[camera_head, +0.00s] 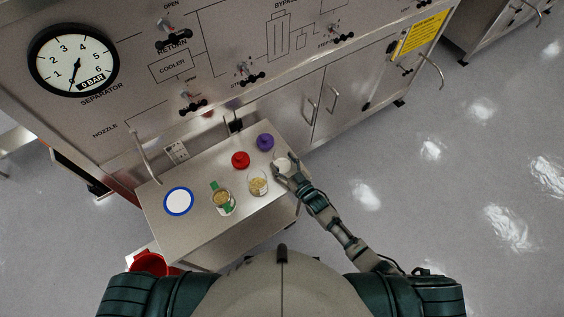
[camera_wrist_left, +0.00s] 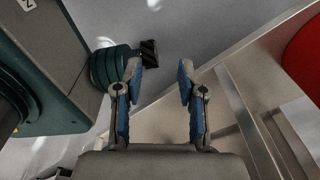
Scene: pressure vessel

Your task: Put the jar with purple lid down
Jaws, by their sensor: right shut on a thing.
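A jar with a purple lid (camera_head: 265,142) stands on the steel table at the back, seen from above; its body is mostly hidden under the lid. My right gripper (camera_head: 281,166) is at the table's right end, just in front and to the right of the purple lid. It is shut on a small whitish round thing (camera_head: 281,161), partly hidden by the fingers; I cannot tell whether that thing touches the table. My left gripper (camera_wrist_left: 163,72) is open and empty in the left wrist view, with its blue-padded fingers apart. It does not show in the head view.
The steel table (camera_head: 200,232) also bears a red-lidded thing (camera_head: 240,160), a glass jar with yellowish contents (camera_head: 257,184), a green-marked jar (camera_head: 222,199) and a blue-rimmed white disc (camera_head: 179,201). A control panel with a gauge (camera_head: 75,60) stands behind. A red bucket (camera_head: 150,262) is at lower left.

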